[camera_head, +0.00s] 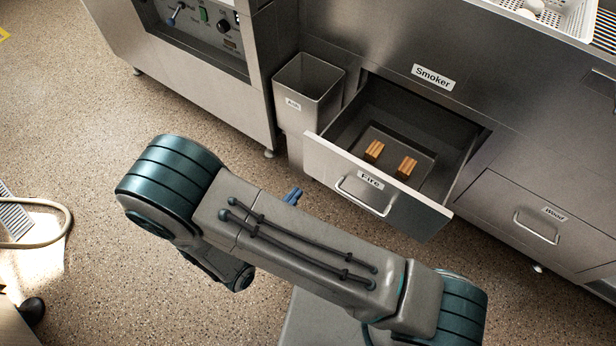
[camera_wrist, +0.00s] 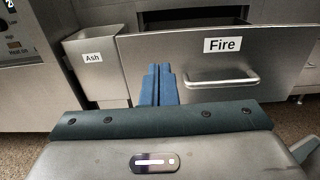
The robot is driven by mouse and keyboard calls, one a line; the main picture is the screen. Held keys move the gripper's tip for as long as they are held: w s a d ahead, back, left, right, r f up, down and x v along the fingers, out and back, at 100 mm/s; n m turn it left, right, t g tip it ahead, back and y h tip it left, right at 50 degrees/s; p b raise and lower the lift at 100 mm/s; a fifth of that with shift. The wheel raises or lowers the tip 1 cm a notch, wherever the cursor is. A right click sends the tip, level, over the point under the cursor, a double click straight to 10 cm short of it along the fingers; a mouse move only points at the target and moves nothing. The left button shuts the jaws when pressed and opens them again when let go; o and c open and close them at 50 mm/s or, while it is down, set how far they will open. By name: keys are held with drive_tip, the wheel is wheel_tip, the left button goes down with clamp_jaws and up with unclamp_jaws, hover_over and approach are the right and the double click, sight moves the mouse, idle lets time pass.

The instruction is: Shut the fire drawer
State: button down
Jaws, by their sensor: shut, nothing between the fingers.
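The fire drawer (camera_head: 333,163) is a grey metal drawer labelled "Fire", pulled well out of the cabinet in the head view. Two wooden blocks (camera_head: 373,151) sit on a dark tray inside it. Its front panel carries a bar handle (camera_head: 362,197). In the wrist view the drawer front (camera_wrist: 270,52) faces the camera, with its handle (camera_wrist: 222,80) right of centre. My gripper (camera_wrist: 157,72) has blue fingers, shut and empty, appearing in front of the left part of the drawer front. In the head view the blue fingertips (camera_head: 293,196) show left of the drawer, beyond my arm; contact cannot be told.
An open bin labelled "Ash" (camera_head: 306,84) stands left of the drawer. A closed drawer labelled "Wood" (camera_head: 515,215) is to the right. The "Smoker" cabinet panel (camera_head: 390,45) is above. A white perforated basket (camera_head: 565,15) sits on top. Speckled floor is open at left.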

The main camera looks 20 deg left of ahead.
sight(331, 151)
drive_tip(key=b+x, duration=0.1)
drive_tip(key=x, duration=1.2)
drive_tip(key=shift+w+b, duration=0.15)
drive_tip(key=shift+b, duration=0.2)
